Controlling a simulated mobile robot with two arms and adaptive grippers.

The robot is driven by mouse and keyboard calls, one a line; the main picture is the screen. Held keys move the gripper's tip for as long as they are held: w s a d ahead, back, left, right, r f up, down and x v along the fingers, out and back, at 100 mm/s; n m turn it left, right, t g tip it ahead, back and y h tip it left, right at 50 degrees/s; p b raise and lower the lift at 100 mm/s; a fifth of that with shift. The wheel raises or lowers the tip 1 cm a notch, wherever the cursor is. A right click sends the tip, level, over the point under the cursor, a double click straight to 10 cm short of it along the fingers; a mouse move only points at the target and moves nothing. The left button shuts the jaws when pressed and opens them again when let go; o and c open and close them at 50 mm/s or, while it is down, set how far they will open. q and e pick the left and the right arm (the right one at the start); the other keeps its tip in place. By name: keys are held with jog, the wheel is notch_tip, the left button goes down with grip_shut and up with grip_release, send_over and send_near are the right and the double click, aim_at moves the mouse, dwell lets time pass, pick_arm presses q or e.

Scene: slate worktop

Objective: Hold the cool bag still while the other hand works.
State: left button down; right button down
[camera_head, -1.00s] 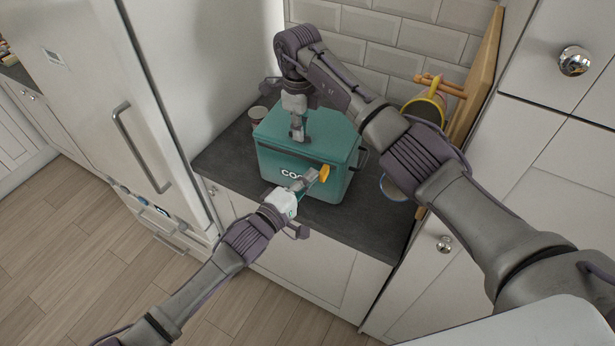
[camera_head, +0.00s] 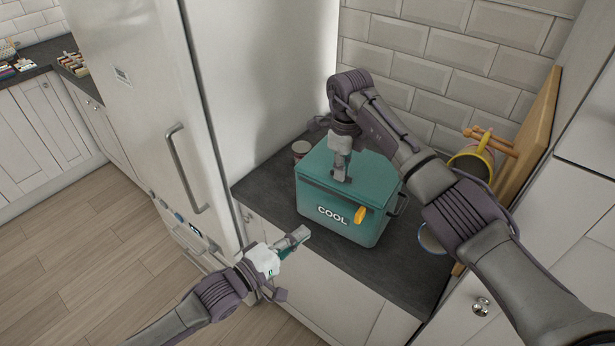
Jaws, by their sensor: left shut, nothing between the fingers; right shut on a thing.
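The teal cool bag (camera_head: 340,232), boxy and marked "COOL", stands upright on the dark worktop with its lid down. A yellow tab (camera_head: 360,214) sits on its front near the right end. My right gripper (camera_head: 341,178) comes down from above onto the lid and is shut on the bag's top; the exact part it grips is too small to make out. My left gripper (camera_head: 303,233) is shut and empty, to the left of and below the bag's front in the picture, apart from the yellow tab.
The slate worktop (camera_head: 268,182) has a bare strip left of the bag. To the right are a yellow-rimmed container (camera_head: 470,163), a wooden board (camera_head: 530,125) and a partly hidden blue-rimmed dish (camera_head: 431,240). A tall fridge stands left.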

jog(key=c, duration=1.2)
grip_release()
